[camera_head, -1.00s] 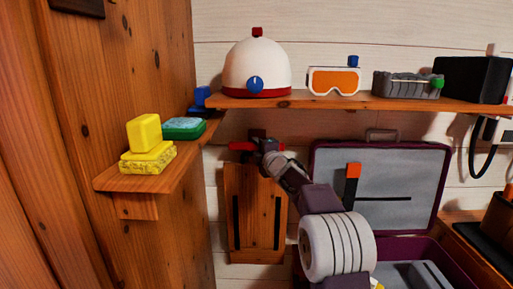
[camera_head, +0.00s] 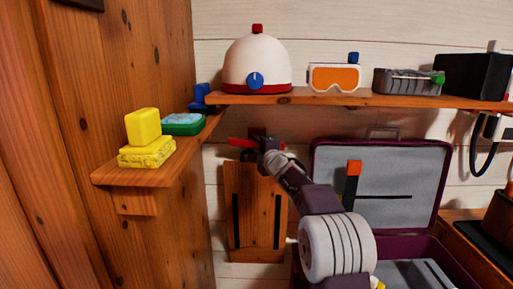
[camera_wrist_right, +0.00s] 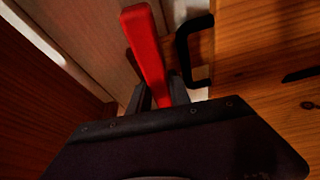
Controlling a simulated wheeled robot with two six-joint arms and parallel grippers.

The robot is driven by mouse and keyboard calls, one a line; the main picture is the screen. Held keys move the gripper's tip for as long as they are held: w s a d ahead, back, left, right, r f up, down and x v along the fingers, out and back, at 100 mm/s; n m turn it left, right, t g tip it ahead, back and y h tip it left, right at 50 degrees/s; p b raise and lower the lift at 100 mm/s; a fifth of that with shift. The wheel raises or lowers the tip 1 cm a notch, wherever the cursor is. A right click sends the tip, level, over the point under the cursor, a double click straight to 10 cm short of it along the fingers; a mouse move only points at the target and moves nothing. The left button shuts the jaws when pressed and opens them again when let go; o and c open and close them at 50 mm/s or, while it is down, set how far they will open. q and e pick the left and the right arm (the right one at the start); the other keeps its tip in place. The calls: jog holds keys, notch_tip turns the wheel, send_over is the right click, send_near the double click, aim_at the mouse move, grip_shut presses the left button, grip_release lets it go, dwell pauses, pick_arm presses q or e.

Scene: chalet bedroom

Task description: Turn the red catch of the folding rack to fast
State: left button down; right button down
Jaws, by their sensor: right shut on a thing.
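The folding rack (camera_head: 257,210) is a wooden panel with two dark slots, hanging against the white plank wall below the shelf. Its red catch (camera_head: 240,142) is a bar at the rack's top, pointing left with its left end slightly raised. My right gripper (camera_head: 264,144) is at the catch. In the right wrist view the red catch (camera_wrist_right: 144,50) stands between the dark fingers of my right gripper (camera_wrist_right: 157,94), which is shut on it. The catch's pivot is hidden behind the gripper. My left gripper is not in view.
The wall shelf (camera_head: 330,98) above carries a white-and-red dome, orange goggles and a grey box. A side ledge (camera_head: 130,175) at left holds sponges. An open purple case (camera_head: 432,165) stands right of the rack. A black handle (camera_wrist_right: 187,50) is close beside the catch.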

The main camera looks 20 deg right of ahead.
jog(key=m+b, duration=0.3)
jog(key=m+t+h+b, duration=0.1)
jog(key=m+b, duration=0.1)
jog(key=b, duration=0.1)
jog(key=f+m+t+h+b, duration=0.1)
jog(key=m+b, duration=0.2)
jog(key=shift+m+b, duration=0.3)
jog(key=shift+a+r+m+t+h+b, duration=0.1)
jog(key=shift+m+t+h+b, duration=0.3)
jog(key=shift+m+h+b, duration=0.5)
jog(key=m, duration=0.3)
jog(key=shift+r+h, duration=0.15)
jog(key=shift+h, duration=0.25)
jog(key=m, duration=0.1)
jog(key=m+h+p, duration=0.1)
jog(key=m, duration=0.1)
jog(key=m+h, duration=0.1)
jog(key=shift+r+m+p, duration=0.25)
jog(key=shift+m+p, duration=0.05)
jog(key=shift+p, duration=0.05)
jog(key=shift+f+m+g+h+p, duration=0.1)
jog(key=shift+m+g+h+p, duration=0.5)
jog(key=shift+m, duration=1)
jog(key=shift+m+h, duration=0.3)
jog(key=shift+h, duration=0.2)
jog(key=c, duration=1.5)
grip_release()
